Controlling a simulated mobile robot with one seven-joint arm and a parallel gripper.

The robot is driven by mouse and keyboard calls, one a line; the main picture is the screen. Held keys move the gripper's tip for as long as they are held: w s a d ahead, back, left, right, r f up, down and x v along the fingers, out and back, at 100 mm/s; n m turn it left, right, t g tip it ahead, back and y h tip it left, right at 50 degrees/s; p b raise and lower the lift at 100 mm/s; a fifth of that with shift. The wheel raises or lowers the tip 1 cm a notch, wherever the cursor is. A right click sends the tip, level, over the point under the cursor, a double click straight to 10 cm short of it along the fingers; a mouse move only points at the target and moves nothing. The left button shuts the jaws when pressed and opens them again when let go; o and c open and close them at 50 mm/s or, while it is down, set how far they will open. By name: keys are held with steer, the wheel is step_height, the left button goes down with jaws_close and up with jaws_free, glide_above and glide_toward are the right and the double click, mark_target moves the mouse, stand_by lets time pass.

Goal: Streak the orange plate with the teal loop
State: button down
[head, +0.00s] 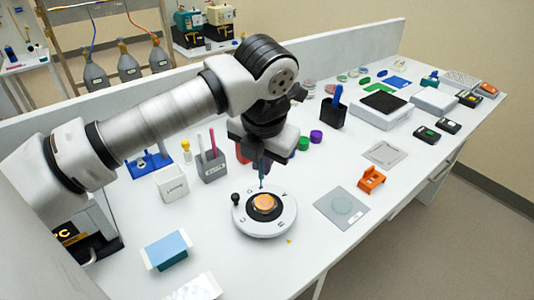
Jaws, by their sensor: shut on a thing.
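The orange plate (265,202) is a small disc seated on the dark centre of a round white turntable (251,226). A small black knob stands at the turntable's left rim. My gripper (263,155) is above the plate, pointing down and shut on a slim teal-blue tool, the teal loop (262,170). The loop hangs about upright with its lower end just above or at the plate's far edge; I cannot tell whether it touches. The fingertips are small and partly dark against the arm.
A grey holder (211,166) with pens and a white box (171,185) stand left behind the turntable. A grey pad with a clear disc (342,207) and an orange rack (371,180) sit to the right. Bench between them is clear.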

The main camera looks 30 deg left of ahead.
steer(key=shift+f+b, duration=2.05)
steer(key=shift+f, duration=0.65)
steer(key=shift+f+b, duration=0.35)
steer(key=shift+b, duration=0.55)
stand_by(0.8)
steer(key=shift+w+d+b, duration=0.3)
steer(key=shift+w+b, duration=0.4)
steer(key=shift+w+d+b, duration=0.3)
steer(key=shift+w+b, duration=0.35)
steer(key=shift+w, duration=0.05)
stand_by(1.6)
steer(key=shift+w+a, duration=0.15)
steer(key=shift+a, duration=0.2)
